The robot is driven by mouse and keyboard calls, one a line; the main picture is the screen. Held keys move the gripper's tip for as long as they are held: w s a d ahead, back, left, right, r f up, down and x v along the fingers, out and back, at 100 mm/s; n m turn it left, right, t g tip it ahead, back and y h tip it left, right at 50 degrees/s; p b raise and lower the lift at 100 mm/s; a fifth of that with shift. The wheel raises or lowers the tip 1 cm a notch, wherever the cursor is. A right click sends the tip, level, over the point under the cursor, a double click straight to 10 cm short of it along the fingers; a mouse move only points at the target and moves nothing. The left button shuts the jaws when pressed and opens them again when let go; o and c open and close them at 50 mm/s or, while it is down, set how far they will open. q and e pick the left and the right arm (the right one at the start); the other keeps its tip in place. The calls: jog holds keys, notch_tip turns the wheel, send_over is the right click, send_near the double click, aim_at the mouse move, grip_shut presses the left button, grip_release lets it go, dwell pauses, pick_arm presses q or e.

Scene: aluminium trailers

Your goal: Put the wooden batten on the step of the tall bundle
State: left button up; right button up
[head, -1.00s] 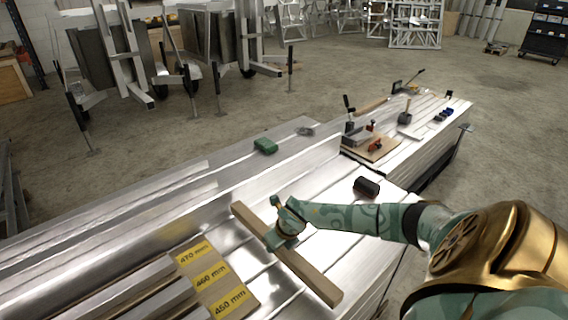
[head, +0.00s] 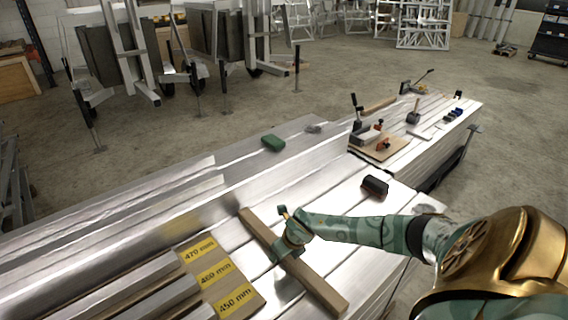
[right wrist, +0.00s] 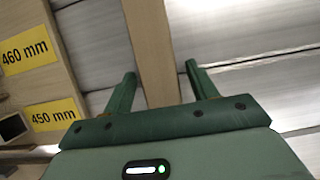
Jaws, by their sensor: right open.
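The wooden batten (head: 322,289) is a long pale bar lying at a slant across the bright aluminium profiles of the near bundle (head: 345,215). My right gripper (head: 288,243) is over the batten's middle in the head view. In the right wrist view, the batten (right wrist: 151,45) runs between the two green fingers of the open gripper (right wrist: 160,70), one finger on each side with gaps. Whether the fingertips reach down beside the batten is hard to tell. My left gripper is not in view.
A wooden board with yellow 470, 460 and 450 mm labels (head: 215,272) lies left of the batten, beside aluminium bars. A black cylinder (head: 375,186) lies behind my right forearm. A green block (head: 273,142) sits farther back. Clamps and tools (head: 380,140) occupy the far bundle.

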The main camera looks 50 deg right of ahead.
jog(key=p+v, duration=0.5)
jog(key=v, duration=0.6)
jog(key=shift+w+r, duration=0.1)
jog(key=shift+w, duration=0.05)
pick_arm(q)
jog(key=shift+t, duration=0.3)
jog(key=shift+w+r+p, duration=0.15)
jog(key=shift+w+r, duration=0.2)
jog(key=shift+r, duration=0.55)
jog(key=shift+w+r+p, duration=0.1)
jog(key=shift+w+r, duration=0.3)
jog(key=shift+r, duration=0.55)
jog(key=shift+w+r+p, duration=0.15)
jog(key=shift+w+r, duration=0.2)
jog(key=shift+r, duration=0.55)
pick_arm(e)
jog(key=shift+s+r, duration=0.3)
jog(key=shift+r, duration=0.2)
